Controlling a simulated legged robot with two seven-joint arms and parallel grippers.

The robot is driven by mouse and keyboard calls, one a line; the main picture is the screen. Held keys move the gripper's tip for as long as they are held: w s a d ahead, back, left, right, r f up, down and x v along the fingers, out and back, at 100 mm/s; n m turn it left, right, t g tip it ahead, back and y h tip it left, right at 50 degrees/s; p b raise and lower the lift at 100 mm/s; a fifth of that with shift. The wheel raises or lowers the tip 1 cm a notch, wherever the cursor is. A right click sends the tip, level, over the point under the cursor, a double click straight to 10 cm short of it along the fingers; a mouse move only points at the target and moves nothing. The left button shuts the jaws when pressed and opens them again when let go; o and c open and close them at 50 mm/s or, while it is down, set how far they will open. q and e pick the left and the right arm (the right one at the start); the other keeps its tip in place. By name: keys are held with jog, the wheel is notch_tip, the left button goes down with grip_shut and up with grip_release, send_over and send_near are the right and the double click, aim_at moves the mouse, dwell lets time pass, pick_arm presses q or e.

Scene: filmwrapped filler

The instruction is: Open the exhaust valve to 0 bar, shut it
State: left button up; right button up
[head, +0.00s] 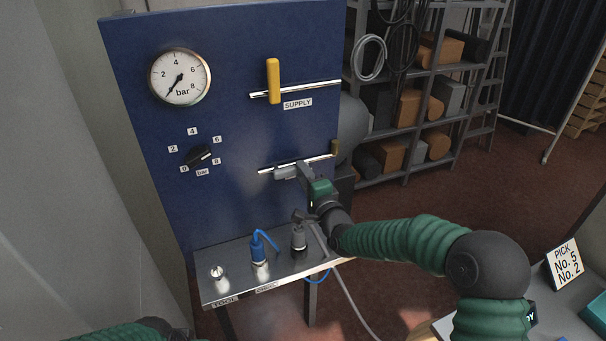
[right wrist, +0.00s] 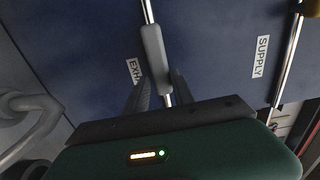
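The exhaust valve's grey handle (head: 286,172) lies along the lower pipe on the blue panel (head: 235,130). The right wrist view shows the handle (right wrist: 154,55) in line with its pipe, beside the partly hidden EXH label (right wrist: 134,70). The gauge (head: 179,77) needle points to the lower left, near the 0 end. My right gripper (head: 304,176) is at the handle; in its wrist view the fingers (right wrist: 161,92) stand apart on either side of the handle's near end. Whether they grip it is unclear. My left gripper is out of view.
The yellow supply handle (head: 273,81) stands upright across the upper pipe. A black knob (head: 198,156) sits below the gauge. A metal shelf (head: 262,271) below carries a blue plug (head: 258,248) and a grey plug (head: 298,238) with hoses. Storage racks (head: 420,100) stand behind, right.

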jog(key=shift+o, duration=1.3)
jog(key=shift+w, duration=0.15)
jog(key=b+v, duration=0.2)
jog(key=v, duration=1.4)
jog(key=shift+s, duration=0.4)
jog(key=shift+d, duration=0.1)
jog(key=s+d+f+n+g+h, duration=0.35)
jog(key=f+n+g, duration=0.2)
jog(key=f, duration=0.45)
jog(key=s+d+f+n+g, duration=0.1)
jog(key=s+f+n+g, duration=0.2)
jog(key=s, duration=0.3)
jog(key=s+d+f+n+g+h, duration=0.1)
jog(key=s+d+f+n+g, duration=0.1)
jog(key=s, duration=0.5)
jog(key=s+d+f+n+g+h, duration=0.1)
jog(key=s+d+f+n+g, duration=0.1)
jog(key=s, duration=0.5)
notch_tip(320, 180, down, 2)
jog(key=shift+d+f+n+g, duration=0.1)
jog(key=shift+d+n+g, duration=0.15)
jog(key=shift+n+g, duration=0.7)
